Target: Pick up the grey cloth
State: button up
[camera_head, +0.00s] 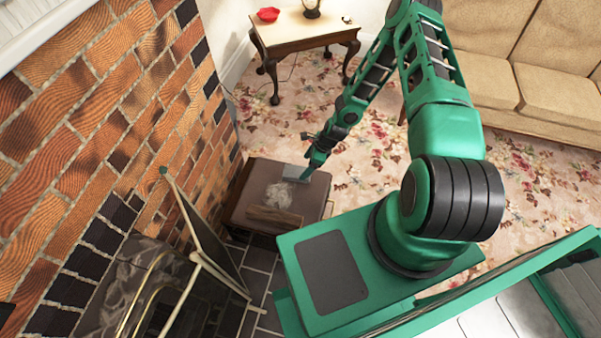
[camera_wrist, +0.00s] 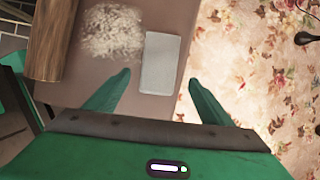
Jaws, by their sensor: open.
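The grey cloth (camera_wrist: 160,63) is a flat, light grey rectangle on the brown top of a low box-like stand (camera_head: 321,197). It lies close to the stand's edge, and in the head view (camera_head: 296,172) it is at the far side of the top. My gripper (camera_wrist: 160,76) is open and empty. In the wrist view its fingers point toward the cloth, one to either side of it. The gap in height between fingertips and cloth is hard to tell. In the head view my gripper (camera_head: 308,169) is just beside the cloth, partly hidden by its own arm.
A pale fluffy clump (camera_wrist: 111,32) lies beside the cloth, and a wooden log (camera_wrist: 49,38) lies beyond it on the same top. The brick fireplace (camera_head: 110,110) and its screen (camera_head: 207,235) stand at the left. A small table (camera_head: 302,33) and a sofa (camera_head: 545,80) are farther back.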

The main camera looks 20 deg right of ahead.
aim_at(297, 172)
jog(key=shift+a+r+x, duration=0.1)
jog(key=shift+a+x, duration=0.05)
jog(key=shift+x, duration=0.8)
jog(key=shift+a+r+x, duration=0.1)
jog(key=shift+a+x, duration=0.1)
jog(key=shift+x, duration=0.8)
jog(key=shift+a+x, duration=0.15)
jog(key=shift+x, duration=0.8)
jog(key=shift+w, duration=0.15)
jog(key=c, duration=1.1)
